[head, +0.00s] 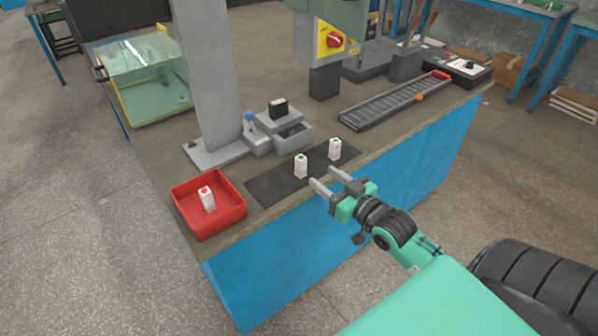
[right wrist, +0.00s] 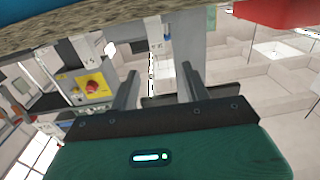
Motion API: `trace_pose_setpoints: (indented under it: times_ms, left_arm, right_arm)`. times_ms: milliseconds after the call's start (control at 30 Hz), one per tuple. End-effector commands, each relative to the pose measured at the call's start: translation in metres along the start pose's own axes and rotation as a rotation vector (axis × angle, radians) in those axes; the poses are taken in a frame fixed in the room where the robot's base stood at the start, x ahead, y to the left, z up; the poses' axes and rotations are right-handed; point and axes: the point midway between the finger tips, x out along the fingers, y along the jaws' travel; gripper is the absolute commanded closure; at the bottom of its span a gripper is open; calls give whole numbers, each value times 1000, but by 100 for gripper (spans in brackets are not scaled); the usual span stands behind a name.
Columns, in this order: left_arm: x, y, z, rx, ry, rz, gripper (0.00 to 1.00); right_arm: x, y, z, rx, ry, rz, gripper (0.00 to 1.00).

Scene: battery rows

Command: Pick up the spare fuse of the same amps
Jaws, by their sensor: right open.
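Two white fuses with green tops stand upright on a dark mat (head: 264,187): a left one (head: 301,168) and a right one (head: 335,150). Another white fuse (head: 207,200), with a red mark on top, stands in a red tray (head: 238,219). My right gripper (head: 323,177) is open and empty at the table's front edge, just in front of the mat fuses and apart from them. The upside-down right wrist view shows the left mat fuse (right wrist: 154,32) beyond the open fingers and the right one (right wrist: 88,47) to the side. Their printed marks are too small to read surely.
A grey fixture with a black block (head: 279,108) and a blue-knobbed lever (head: 249,118) stands behind the mat. A grey column (head: 207,70) rises beside it. A roller track (head: 395,102) lies at right. A clear yellow-edged bin (head: 150,75) is at back left.

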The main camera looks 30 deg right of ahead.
Motion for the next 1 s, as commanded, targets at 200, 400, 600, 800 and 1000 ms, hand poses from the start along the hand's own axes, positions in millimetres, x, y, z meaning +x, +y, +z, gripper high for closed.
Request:
trace_pose_setpoints:
  times_ms: [200,400,600,800,1000]
  left_arm:
    - [1,1,-1,2,11,3,57]
    - [4,3,-3,5,29,8,57]
    - [5,4,-4,7,37,9,57]
    - [8,5,-7,9,60,14,57]
    - [15,15,-14,20,111,35,57]
  right_arm:
    - [30,0,0,1,4,0,53]
    - [55,0,0,1,2,1,53]
    - [67,0,1,0,0,0,53]
    - [80,1,4,1,1,0,53]
    - [106,3,7,1,2,0,53]
